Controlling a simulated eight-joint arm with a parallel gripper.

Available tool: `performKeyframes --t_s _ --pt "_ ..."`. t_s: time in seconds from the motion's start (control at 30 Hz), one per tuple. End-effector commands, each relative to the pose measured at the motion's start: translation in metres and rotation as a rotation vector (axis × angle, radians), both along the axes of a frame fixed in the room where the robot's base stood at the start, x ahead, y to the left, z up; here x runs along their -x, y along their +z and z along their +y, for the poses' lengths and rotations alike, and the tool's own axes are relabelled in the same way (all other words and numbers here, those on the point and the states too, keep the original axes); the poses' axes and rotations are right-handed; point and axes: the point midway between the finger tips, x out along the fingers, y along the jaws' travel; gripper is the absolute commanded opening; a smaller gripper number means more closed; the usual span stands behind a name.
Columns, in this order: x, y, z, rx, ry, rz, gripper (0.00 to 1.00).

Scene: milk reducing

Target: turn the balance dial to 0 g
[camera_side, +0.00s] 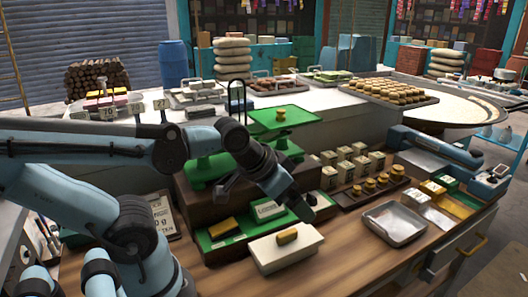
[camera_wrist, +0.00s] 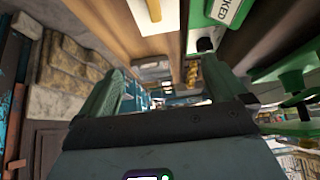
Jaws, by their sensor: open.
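The green balance (camera_side: 205,172) stands on a dark brown box, its square pan (camera_side: 292,117) holding a small yellow-brown piece. I cannot make out its dial; my arm covers part of the balance. A white sign with "0 g" (camera_side: 160,218) shows at the left, partly behind my arm. My gripper (camera_side: 303,209) points down in front of the balance, above the counter near a white block with a yellow piece on top (camera_side: 270,255). In the wrist view my gripper (camera_wrist: 158,85) is open, with nothing between its fingers.
A green tray (camera_side: 228,253) holds a yellow block and a white label; lettering ending in "CKED" (camera_wrist: 226,10) shows in the wrist view. A metal tray (camera_side: 394,224), a dark rack of weights (camera_side: 352,200) and several pale boxes stand to the right. Bare wood lies in front.

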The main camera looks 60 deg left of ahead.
Motion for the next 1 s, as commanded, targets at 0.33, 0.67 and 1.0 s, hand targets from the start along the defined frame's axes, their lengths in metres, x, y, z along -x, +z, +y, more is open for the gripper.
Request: performKeyframes --t_s 0.33,0.67,1.0 --pt "-0.026 0.024 0.013 -0.019 0.010 0.119 0.49" --pt "-0.079 0.046 0.046 -0.030 0.014 0.361 0.49" --pt "-0.124 0.041 0.081 -0.008 0.004 0.574 0.49"
